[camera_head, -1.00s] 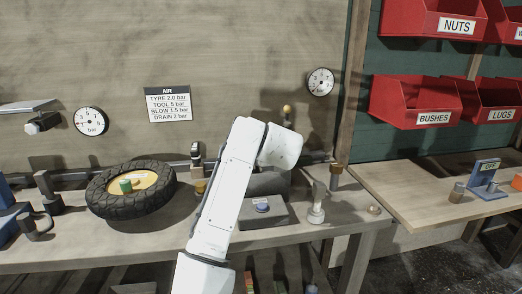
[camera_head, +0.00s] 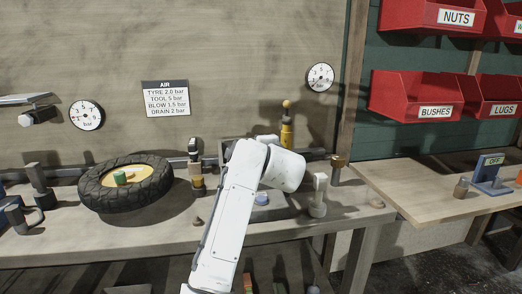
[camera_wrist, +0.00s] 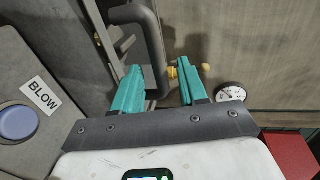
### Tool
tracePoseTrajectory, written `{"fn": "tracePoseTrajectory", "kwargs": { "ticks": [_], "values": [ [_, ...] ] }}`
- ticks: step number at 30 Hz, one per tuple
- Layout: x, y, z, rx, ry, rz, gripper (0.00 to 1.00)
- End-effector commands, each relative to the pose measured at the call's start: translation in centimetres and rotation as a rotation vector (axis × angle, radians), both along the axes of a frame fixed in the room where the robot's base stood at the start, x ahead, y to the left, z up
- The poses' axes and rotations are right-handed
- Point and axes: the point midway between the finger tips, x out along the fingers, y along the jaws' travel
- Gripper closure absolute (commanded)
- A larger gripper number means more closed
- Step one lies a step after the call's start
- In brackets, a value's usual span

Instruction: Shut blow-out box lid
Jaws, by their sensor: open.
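The blow-out box (camera_head: 277,211) is on the bench, mostly behind my arm in the head view; its blue button (camera_head: 262,199) shows. In the wrist view a panel marked BLOW (camera_wrist: 42,96) with a blue button (camera_wrist: 18,122) is at left. A dark bent handle (camera_wrist: 152,45) runs between or just beyond the teal fingers of my gripper (camera_wrist: 162,68). The fingers are open; contact with the handle cannot be told. A grey panel beside the handle (camera_wrist: 98,30) may be the lid; its angle is unclear. In the head view my gripper is hidden by my arm.
A yellow bottle-like piece with a ball top (camera_head: 287,130) stands behind the box. A grey-white post (camera_head: 319,195) stands right of it. A tyre (camera_head: 127,184) lies at left. Gauges and an AIR sign (camera_head: 166,98) are on the wall.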

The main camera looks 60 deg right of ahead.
Motion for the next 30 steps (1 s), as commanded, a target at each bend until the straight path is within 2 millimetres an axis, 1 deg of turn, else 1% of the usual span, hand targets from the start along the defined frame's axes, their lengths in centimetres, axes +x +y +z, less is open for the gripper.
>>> {"fn": "tracePoseTrajectory", "kwargs": {
  "ticks": [5,8,11,21,25,30],
  "values": [
    [-0.1,0.1,0.0,0.000,0.000,0.000,0.58],
    [-0.4,0.5,0.2,-0.001,-0.001,0.000,0.58],
    [-1.2,1.5,0.5,-0.002,-0.002,0.000,0.58],
    [-5.2,6.2,1.7,-0.001,-0.001,0.001,0.58],
    [-6.2,7.4,2.0,-0.001,-0.001,0.001,0.58],
    [-6.9,8.0,2.1,0.000,0.000,0.000,0.58]
  ]
}}
